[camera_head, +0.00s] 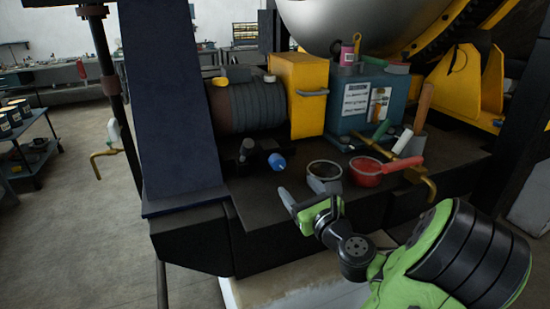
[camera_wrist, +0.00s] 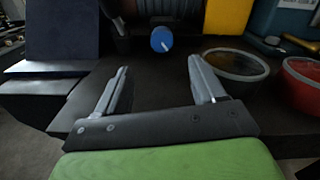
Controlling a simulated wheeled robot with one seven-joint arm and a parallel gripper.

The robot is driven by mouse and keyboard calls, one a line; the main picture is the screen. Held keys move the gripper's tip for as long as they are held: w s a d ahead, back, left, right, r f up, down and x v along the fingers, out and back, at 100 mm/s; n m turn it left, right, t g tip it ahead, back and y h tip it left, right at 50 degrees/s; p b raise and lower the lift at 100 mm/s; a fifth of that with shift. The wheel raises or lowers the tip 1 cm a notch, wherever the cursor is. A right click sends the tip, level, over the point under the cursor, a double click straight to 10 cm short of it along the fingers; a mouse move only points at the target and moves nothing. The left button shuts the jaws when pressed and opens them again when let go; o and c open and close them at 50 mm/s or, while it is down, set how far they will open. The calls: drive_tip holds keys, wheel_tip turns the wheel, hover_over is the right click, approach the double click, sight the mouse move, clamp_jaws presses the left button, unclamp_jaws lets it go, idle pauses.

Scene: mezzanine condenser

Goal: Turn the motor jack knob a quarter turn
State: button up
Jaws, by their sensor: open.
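The motor jack knob appears to be the small blue knob (camera_head: 277,161) with a pale pointer mark, low in front of the ribbed dark motor (camera_head: 245,106). In the wrist view the blue knob (camera_wrist: 162,39) is beyond my fingertips, near the middle between them, and its pale mark slants down to the right. My gripper (camera_head: 303,200) is open and empty at the front edge of the dark deck. In the wrist view both fingers of my gripper (camera_wrist: 158,66) point toward the knob, apart from it.
A dark-filled cup (camera_head: 324,178) and a red cup (camera_head: 366,172) stand right of the knob. A yellow box (camera_head: 298,95), a teal box (camera_head: 370,98) and several tools are behind. A dark blue slanted panel (camera_head: 170,100) is at left. The deck just before the knob is clear.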

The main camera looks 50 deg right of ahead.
sight(279, 165)
drive_tip(key=x, duration=1.3)
drive_tip(key=shift+w+d+p, duration=0.2)
drive_tip(key=shift+d+p, duration=0.15)
drive_tip(key=c, duration=1)
drive_tip(key=n, duration=0.4)
drive_tip(key=shift+a+n+b, duration=0.1)
drive_tip(key=shift+n+b, duration=0.2)
drive_tip(key=shift+b, duration=0.1)
drive_tip(key=shift+c, duration=0.2)
drive_tip(key=o, duration=1)
drive_tip(key=shift+o, duration=0.2)
drive_tip(key=shift+s, duration=0.15)
drive_tip(key=b+v, duration=0.3)
drive_tip(key=v, duration=1.2)
drive_tip(key=shift+s+a+r, duration=0.1)
drive_tip(key=shift+s+a, duration=0.1)
